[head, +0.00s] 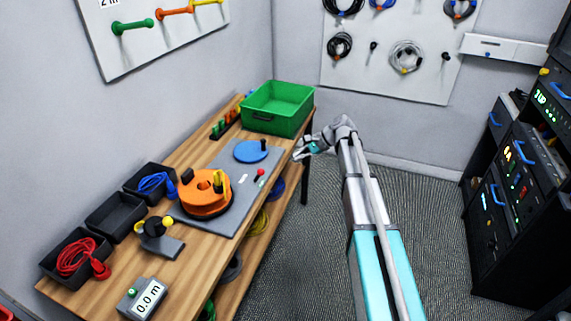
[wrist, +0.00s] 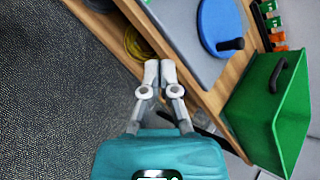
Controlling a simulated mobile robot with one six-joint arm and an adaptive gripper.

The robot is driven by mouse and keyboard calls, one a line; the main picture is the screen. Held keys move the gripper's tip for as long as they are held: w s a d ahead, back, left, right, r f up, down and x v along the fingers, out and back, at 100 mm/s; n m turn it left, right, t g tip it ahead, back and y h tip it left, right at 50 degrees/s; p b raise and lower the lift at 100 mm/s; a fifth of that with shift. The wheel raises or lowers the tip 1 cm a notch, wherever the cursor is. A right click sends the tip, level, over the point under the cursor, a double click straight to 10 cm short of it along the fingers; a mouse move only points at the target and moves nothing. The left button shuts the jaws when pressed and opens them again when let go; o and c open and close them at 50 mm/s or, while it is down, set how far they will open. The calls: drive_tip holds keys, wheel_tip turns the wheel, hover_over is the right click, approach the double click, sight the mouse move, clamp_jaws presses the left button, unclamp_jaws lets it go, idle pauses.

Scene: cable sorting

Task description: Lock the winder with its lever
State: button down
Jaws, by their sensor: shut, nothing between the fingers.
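The winder stands on a grey plate (head: 237,215) on the wooden bench. It has an orange reel (head: 206,206) and a blue disc (head: 246,153) with a black knob. A small lever with a red knob (head: 261,173) stands near the plate's right edge, beyond the reel. The blue disc also shows in the wrist view (wrist: 214,22); the red knob is not seen there. My gripper (head: 299,152) is beyond the bench's right edge, apart from the lever. In the wrist view my gripper (wrist: 160,66) is shut and empty, its fingertips together near the bench edge.
A green bin (head: 277,110) stands at the bench's far end, close to my gripper; it also shows in the wrist view (wrist: 262,110). Black trays (head: 115,216) line the left side. A meter display (head: 146,298) sits in front. Floor right of the bench is clear.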

sight(258, 176)
drive_tip(key=s+a+f+b, duration=0.2)
drive_tip(key=a+f+b, duration=0.2)
drive_tip(key=a, duration=0.6)
drive_tip(key=shift+f+b, duration=0.35)
drive_tip(key=shift+f, duration=0.05)
drive_tip(key=shift+w+a, duration=0.1)
idle(0.3)
